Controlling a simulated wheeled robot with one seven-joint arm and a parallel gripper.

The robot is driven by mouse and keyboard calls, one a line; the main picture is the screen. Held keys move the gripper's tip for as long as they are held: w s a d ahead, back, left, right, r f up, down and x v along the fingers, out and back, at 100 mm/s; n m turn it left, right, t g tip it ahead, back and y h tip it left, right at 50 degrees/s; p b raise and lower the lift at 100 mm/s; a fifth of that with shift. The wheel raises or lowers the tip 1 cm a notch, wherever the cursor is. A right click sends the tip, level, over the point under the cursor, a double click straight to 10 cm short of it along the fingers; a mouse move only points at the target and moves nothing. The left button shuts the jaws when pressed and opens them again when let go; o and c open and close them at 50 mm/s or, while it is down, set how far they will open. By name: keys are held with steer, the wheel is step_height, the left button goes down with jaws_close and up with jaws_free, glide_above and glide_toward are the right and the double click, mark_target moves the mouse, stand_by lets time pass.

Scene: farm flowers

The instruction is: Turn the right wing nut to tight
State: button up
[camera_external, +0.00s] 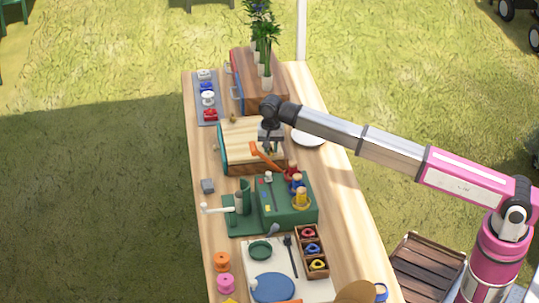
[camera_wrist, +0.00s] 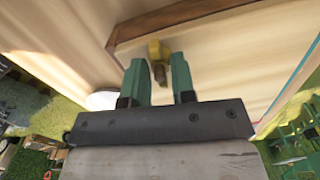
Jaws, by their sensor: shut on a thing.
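A wooden press or box with a pale top (camera_external: 245,135) lies on the table in the outside view. Its pale face and brown edge (camera_wrist: 190,25) also show in the wrist view. A brass-yellow wing nut (camera_wrist: 157,49) with a darker stud end sits by that edge, between the two green fingers. My gripper (camera_wrist: 158,78) is shut on this wing nut, a finger on each side. In the outside view my gripper (camera_external: 270,145) is over the right end of the press and hides the nut. Another small brass nut (camera_external: 233,118) shows at the far edge of the press.
A white plate (camera_external: 309,137) lies to the right. A wooden cabinet with potted plants (camera_external: 262,82) stands behind.

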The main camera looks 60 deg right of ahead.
steer(key=shift+r+m, duration=0.1)
steer(key=shift+m, duration=0.2)
jaws_close()
steer(key=o, duration=0.9)
jaws_free()
step_height(320, 180, up, 11)
steer(key=shift+f, duration=0.1)
